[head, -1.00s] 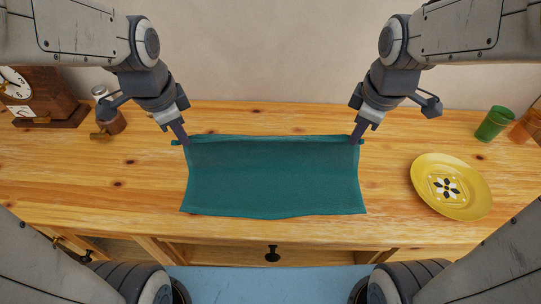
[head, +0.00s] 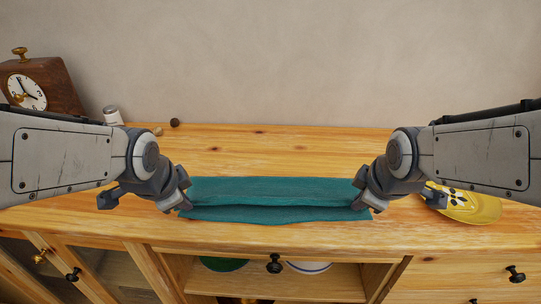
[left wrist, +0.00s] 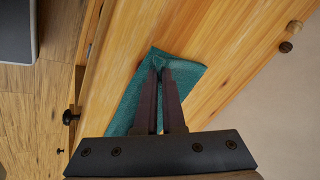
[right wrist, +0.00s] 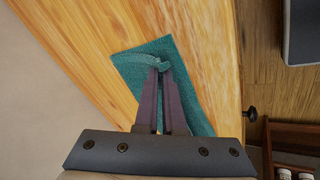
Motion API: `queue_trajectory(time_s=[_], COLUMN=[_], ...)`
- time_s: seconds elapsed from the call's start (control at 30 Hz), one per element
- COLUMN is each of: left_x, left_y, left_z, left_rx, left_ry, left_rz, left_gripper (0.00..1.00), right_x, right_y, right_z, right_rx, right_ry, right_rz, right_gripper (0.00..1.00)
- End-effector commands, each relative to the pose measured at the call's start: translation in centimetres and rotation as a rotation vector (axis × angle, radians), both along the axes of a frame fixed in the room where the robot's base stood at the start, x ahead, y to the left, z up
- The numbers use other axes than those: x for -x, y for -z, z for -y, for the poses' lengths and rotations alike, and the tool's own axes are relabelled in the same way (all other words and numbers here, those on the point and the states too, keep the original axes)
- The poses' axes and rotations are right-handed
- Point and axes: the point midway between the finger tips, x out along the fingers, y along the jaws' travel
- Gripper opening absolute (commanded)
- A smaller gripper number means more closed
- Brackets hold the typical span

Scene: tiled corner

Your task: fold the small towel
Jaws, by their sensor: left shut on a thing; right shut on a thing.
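The teal towel (head: 270,192) lies on the wooden top near its front edge. Its far part is folded over toward the front, and a strip of the lower layer shows in front of the upper layer. My left gripper (head: 181,207) is at the towel's left end, and in the left wrist view its fingers (left wrist: 159,70) are shut on the towel's edge. My right gripper (head: 366,208) is at the right end, and in the right wrist view its fingers (right wrist: 158,70) are shut on a towel corner.
A yellow plate (head: 472,208) is at the right, partly hidden by my right arm. A wooden clock (head: 42,88) and a shaker (head: 112,115) stand at the back left. A small dark knob-like thing (head: 174,122) is behind. The top behind the towel is clear.

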Motion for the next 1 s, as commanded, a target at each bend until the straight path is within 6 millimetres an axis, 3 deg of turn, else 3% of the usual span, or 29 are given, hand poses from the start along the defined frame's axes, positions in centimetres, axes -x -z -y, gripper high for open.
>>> queue_trajectory(time_s=[0.2,0.33,0.37,0.77,1.0], left_x=[0.0,0.0,0.0,0.0,0.1], left_y=[-0.1,0.0,0.0,-0.1,-1.1], left_z=[0.0,0.0,0.0,-0.1,-0.3], left_rx=[0.001,0.000,0.000,0.001,0.001], left_ry=[0.000,0.000,-0.001,-0.003,-0.004], left_rz=[0.003,0.002,0.002,0.002,0.003], left_gripper=[0.00,0.48,0.55,0.55,0.55], right_x=[0.0,0.0,0.0,-0.1,-0.1], right_y=[0.0,0.0,0.0,-0.1,-1.1], right_z=[0.0,0.0,0.0,-0.1,-0.3], right_rx=[0.000,0.000,0.000,0.000,0.000], right_ry=[0.001,0.000,0.000,-0.003,-0.004], right_rz=[0.003,0.002,0.002,0.002,0.002], right_gripper=[0.00,0.48,0.55,0.55,0.55])
